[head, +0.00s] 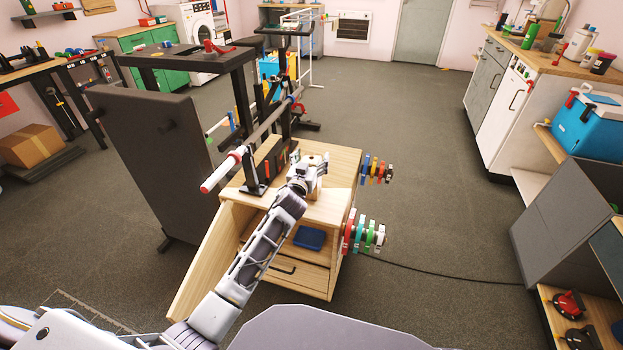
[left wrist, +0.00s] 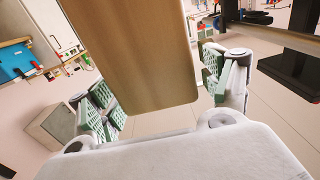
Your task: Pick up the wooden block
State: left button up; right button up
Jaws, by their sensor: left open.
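The wooden block (left wrist: 138,55) is a broad, plain tan piece with rounded lower corners in the left wrist view. It reaches from the top edge down between the fingers of my left gripper (left wrist: 162,95). Those green-padded fingers are spread, one on each side, with gaps to the wood. In the head view my left gripper (head: 309,172) is over the top of a small wooden cabinet (head: 335,206). My right gripper is in neither view.
A dark rack with a horizontal bar (head: 262,130) stands just behind and left of the gripper. Rolls of coloured tape (head: 366,236) hang on the cabinet's right side. A blue box (head: 309,237) sits on its open shelf. The floor to the right is mostly clear, crossed by a cable.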

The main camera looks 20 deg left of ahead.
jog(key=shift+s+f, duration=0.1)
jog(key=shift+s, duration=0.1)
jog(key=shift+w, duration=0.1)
pick_arm(q)
jog(key=c, duration=1.7)
jog(key=shift+r, duration=0.1)
grip_shut()
jog(key=shift+r, duration=0.15)
